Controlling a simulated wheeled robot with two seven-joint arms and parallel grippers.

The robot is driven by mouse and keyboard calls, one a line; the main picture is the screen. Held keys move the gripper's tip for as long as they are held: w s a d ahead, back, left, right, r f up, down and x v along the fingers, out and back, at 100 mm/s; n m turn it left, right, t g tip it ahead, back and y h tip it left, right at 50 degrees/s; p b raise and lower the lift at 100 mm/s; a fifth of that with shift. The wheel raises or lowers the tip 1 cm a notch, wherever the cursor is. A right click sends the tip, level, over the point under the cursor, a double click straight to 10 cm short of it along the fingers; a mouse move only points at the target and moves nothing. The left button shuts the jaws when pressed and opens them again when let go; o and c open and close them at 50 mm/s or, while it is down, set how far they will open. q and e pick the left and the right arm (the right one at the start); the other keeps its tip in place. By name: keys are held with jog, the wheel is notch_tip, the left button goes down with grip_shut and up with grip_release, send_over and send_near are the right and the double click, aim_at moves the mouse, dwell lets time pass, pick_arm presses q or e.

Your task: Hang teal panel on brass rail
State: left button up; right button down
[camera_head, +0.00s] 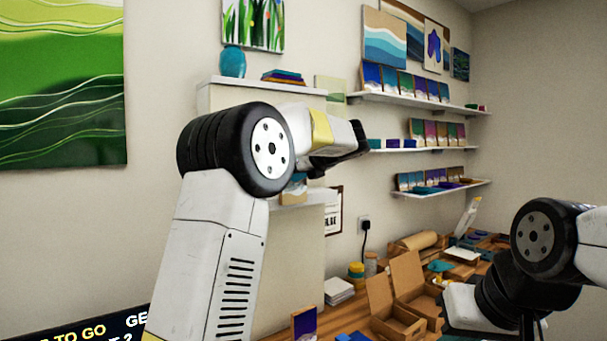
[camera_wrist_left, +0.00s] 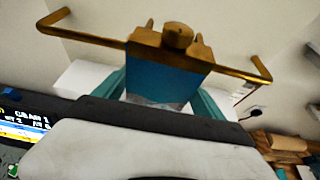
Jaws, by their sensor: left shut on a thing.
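In the left wrist view the brass rail (camera_wrist_left: 100,38) crosses the top as a long bar with bent ends at a pale wall. The teal panel (camera_wrist_left: 168,78) is in front of it, its tan upper edge overlapping the bar near the middle. A rounded brass-coloured piece shows above that edge. I cannot tell whether the panel touches or hooks the rail.
Wall shelves (camera_head: 420,149) with small colourful panels stand to the right of my left forearm. A ledge (camera_head: 270,87) with a teal vase (camera_head: 233,62) is behind it. Open cardboard boxes (camera_head: 408,282) and jars crowd the wooden table (camera_head: 345,318) below.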

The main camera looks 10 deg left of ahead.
pick_arm(q)
jog(key=shift+f, duration=0.6)
dwell(0.6)
jog(key=shift+f, duration=0.3)
jog(key=shift+f, duration=0.4)
dwell(1.3)
jog(key=o, duration=1.3)
jog(key=shift+o, duration=0.2)
